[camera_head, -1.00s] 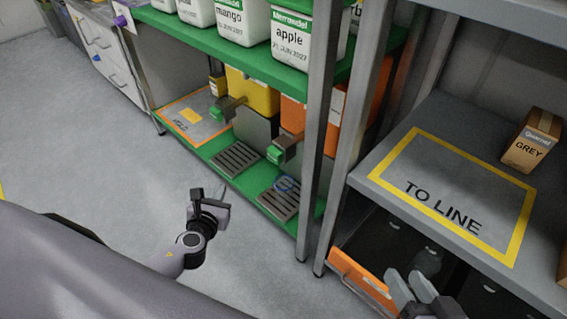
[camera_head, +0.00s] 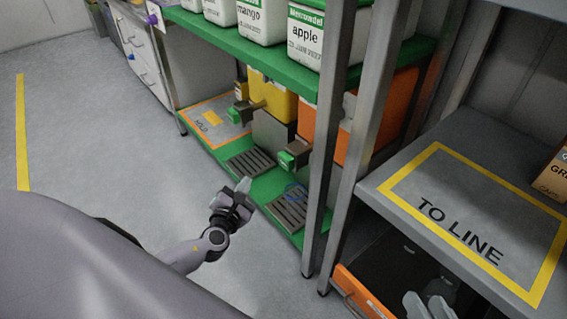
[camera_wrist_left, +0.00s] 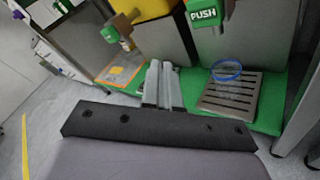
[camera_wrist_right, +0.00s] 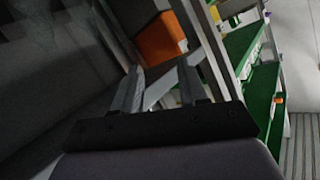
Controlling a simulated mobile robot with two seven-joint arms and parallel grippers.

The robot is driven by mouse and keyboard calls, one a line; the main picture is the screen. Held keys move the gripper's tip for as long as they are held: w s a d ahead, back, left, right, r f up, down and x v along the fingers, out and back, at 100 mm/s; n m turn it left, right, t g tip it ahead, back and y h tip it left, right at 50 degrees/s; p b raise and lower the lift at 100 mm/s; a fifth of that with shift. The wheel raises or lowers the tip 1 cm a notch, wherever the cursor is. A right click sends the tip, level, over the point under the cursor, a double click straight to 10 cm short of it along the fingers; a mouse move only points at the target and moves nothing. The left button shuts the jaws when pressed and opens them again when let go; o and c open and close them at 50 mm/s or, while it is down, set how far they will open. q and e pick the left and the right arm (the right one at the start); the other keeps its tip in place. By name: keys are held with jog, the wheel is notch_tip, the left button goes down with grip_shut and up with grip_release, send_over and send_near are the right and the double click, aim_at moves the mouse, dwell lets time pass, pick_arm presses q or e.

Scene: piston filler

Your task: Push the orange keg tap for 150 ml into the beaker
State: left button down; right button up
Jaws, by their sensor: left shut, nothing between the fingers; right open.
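The orange keg (camera_head: 402,98) sits on the green lower shelf, partly behind a post. Its tap (camera_head: 297,150) points outward with a green end. In the left wrist view the green tap end (camera_wrist_left: 204,14) reads PUSH. The clear beaker (camera_head: 295,191), with a blue rim, stands on the drip grate below this tap; it also shows in the left wrist view (camera_wrist_left: 227,72). No liquid can be made out in it. My left gripper (camera_head: 245,184) is shut and empty, in front of the grates, left of the beaker and apart from the tap. My right gripper (camera_head: 427,301) is open and empty.
A yellow keg (camera_head: 274,97) with its own tap (camera_head: 243,110) stands left, above another grate (camera_head: 250,163). Metal posts (camera_head: 326,150) stand right of the beaker. An orange-fronted drawer (camera_head: 357,290) is by my right gripper. The floor (camera_head: 110,130) at left is clear.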

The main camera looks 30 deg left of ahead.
aim_at(284, 162)
pick_arm(q)
jog(key=shift+w, duration=0.1)
jog(key=w+d+b, duration=0.2)
jog(key=w+d, duration=0.1)
jog(key=w, duration=0.5)
jog(key=shift+d, duration=0.2)
pick_arm(e)
jog(key=shift+d+n+t+h, duration=0.3)
jog(key=shift+d+t, duration=0.2)
jog(key=shift+d, duration=0.15)
jog(key=shift+s+f, duration=0.1)
jog(key=shift+f, duration=0.05)
dwell(0.7)
dwell(0.4)
pick_arm(q)
jog(key=shift+w+d, duration=0.2)
jog(key=shift+w, duration=0.15)
